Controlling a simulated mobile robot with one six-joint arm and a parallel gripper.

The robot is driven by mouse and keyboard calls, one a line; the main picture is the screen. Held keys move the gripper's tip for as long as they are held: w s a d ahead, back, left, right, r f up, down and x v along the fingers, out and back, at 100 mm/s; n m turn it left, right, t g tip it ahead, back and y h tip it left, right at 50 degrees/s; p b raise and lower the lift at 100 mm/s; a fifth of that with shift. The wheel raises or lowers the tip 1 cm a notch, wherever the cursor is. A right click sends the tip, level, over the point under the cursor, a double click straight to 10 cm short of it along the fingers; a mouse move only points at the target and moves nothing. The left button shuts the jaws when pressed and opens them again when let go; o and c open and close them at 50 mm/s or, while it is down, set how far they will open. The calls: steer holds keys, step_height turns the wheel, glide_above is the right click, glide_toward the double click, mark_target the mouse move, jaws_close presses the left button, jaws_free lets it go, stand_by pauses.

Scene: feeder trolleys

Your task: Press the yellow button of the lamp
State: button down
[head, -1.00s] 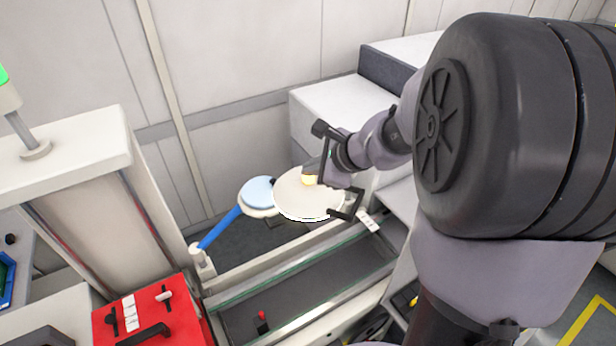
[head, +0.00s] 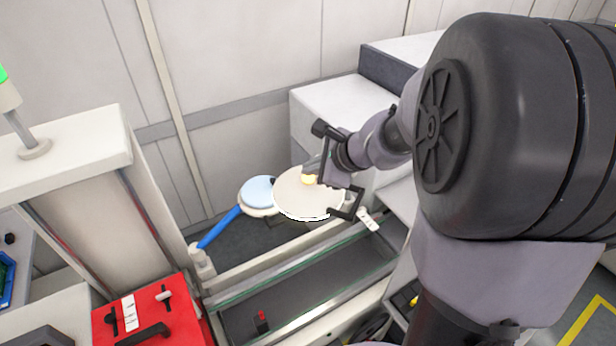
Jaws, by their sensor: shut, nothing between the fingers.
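The lamp has a blue arm (head: 218,229) rising from a white base at the left. Its head has a pale blue disc (head: 258,190) beside a larger cream disc (head: 300,199). A small yellow button (head: 309,180) shows near the top edge of the cream disc. My gripper (head: 313,170) is shut and empty, with its tips right at the yellow button. I cannot tell whether they touch it. Part of the cream disc's right side is hidden behind my gripper's dark frame.
A grey trough with a glass edge (head: 290,262) runs below the lamp. A red box (head: 185,312) with a black handle stands at the lower left. White blocks (head: 335,100) stand behind my gripper. A white column is at the left.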

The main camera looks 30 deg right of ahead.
mark_target(311, 180)
steer(key=shift+f+b, duration=0.35)
steer(key=shift+f, duration=0.1)
steer(key=shift+r, duration=0.1)
steer(key=shift+r+p, duration=0.35)
steer(key=shift+r, duration=0.1)
step_height(311, 180, up, 6)
steer(key=p, duration=0.5)
steer(key=shift+r, duration=0.15)
steer(key=shift+f, duration=0.2)
